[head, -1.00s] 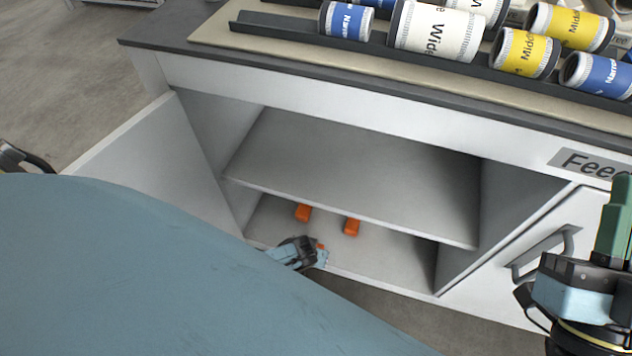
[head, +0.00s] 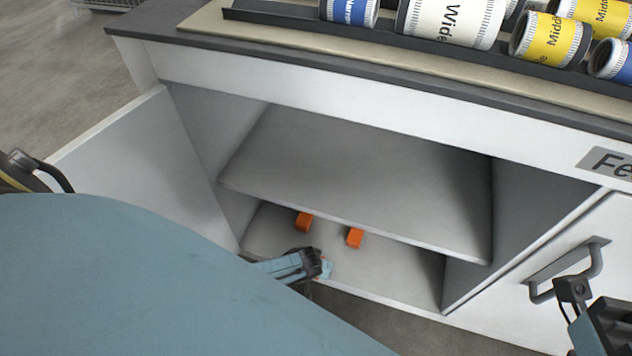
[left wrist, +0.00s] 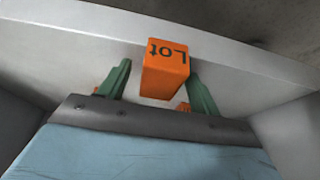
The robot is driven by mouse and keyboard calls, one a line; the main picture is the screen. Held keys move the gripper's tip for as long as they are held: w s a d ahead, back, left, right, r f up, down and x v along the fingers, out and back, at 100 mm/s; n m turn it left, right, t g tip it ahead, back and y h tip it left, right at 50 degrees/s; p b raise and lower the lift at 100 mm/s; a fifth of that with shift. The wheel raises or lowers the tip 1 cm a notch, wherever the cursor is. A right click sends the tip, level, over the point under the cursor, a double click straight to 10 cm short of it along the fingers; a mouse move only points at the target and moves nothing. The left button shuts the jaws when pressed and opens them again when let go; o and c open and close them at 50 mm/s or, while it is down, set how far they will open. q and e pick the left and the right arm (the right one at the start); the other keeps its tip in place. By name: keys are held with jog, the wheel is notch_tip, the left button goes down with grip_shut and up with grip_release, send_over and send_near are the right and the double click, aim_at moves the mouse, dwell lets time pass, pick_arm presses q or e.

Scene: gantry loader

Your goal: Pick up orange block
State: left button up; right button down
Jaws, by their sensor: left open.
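In the left wrist view an orange block (left wrist: 165,68) with "Lot" printed on it is close ahead. It shows between the green fingers of my left gripper (left wrist: 159,74), which is open; a gap shows at the block's left side. Smaller orange patches show beyond the fingers. In the head view my left gripper (head: 318,266) is low at the cabinet's front opening, its fingers hardly visible. Two orange blocks, a left one (head: 303,222) and a right one (head: 355,237), stand on the bottom shelf behind it. Only part of my right gripper (head: 608,322) shows at the lower right; its fingers are unseen.
The cabinet has a middle shelf (head: 360,180) above the bottom shelf (head: 390,265). Its left door (head: 140,170) stands open, and a closed door with a handle (head: 570,265) is at right. Labelled rolls (head: 450,22) lie on top. My blue arm hides the lower left.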

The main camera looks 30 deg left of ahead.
pick_arm(q)
jog(key=c, duration=1.1)
